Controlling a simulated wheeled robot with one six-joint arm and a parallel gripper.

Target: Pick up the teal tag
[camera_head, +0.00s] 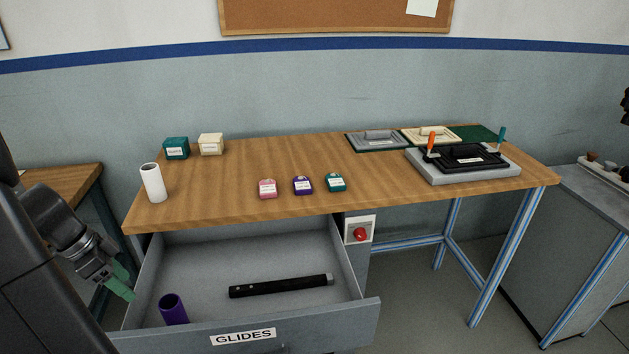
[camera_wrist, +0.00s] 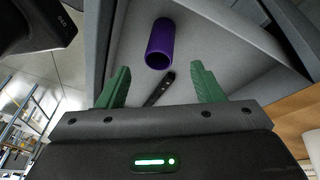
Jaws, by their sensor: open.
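The teal tag (camera_head: 336,182) lies on the wooden table, at the right end of a short row with a pink tag (camera_head: 267,188) and a purple tag (camera_head: 303,185). Each has a small white label. My gripper (camera_head: 125,284) is at the lower left, beside the open drawer and well away from the tags. In the wrist view its green fingers (camera_wrist: 160,90) are apart with nothing between them. That view looks into the drawer and does not show the teal tag.
The open drawer (camera_head: 244,337), labelled GLIDES, holds a purple cylinder (camera_head: 173,309) and a black bar (camera_head: 281,286). A white cylinder (camera_head: 153,183), a teal box (camera_head: 176,148) and a cream box (camera_head: 211,144) stand on the table's left. A grey-based black fixture (camera_head: 465,160) is at right.

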